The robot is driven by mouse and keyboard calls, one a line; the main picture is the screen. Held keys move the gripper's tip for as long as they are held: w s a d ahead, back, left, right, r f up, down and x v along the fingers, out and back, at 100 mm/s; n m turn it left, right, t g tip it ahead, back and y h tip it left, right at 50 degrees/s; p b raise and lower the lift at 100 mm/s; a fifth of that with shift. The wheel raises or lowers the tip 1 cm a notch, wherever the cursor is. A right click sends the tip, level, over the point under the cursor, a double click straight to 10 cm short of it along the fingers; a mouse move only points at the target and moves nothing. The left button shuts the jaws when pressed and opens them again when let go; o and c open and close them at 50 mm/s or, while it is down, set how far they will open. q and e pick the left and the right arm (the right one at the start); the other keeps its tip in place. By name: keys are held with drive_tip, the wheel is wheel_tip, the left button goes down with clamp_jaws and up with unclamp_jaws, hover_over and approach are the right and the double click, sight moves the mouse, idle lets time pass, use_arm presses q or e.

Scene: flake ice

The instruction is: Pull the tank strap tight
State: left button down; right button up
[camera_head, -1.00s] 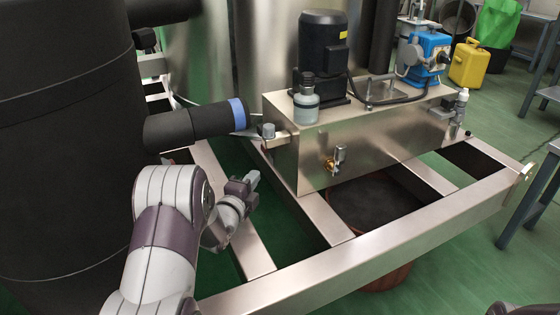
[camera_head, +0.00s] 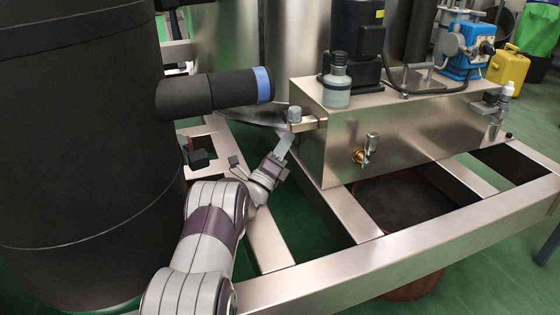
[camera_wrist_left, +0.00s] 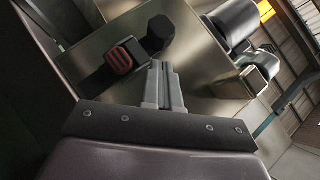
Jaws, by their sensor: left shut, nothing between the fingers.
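The steel tank (camera_head: 420,125) stands on a steel frame. In the left wrist view, a black strap piece (camera_wrist_left: 95,80) with a red ribbed buckle (camera_wrist_left: 120,60) lies against a steel surface, left of my fingers; a black knob (camera_wrist_left: 160,32) is just above. My left gripper (camera_head: 284,147) is near the tank's left end, below a small bracket with a grey cap. Its fingers are shut and empty, also in the wrist view (camera_wrist_left: 161,83), and do not clearly touch the buckle. Most of the strap's run is hidden. My right gripper is out of view.
A large black cylinder (camera_head: 80,150) with a blue-ringed side pipe (camera_head: 215,92) stands left, close to my arm. A bottle (camera_head: 337,82) and black motor (camera_head: 358,35) sit on the tank. A brass valve (camera_head: 362,154) sticks out in front. Frame beams (camera_head: 390,265) cross below.

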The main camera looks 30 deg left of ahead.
use_arm(q)
drive_tip(key=shift+w+a+r, duration=0.55)
drive_tip(key=shift+a+r, duration=0.1)
drive_tip(key=shift+r, duration=0.15)
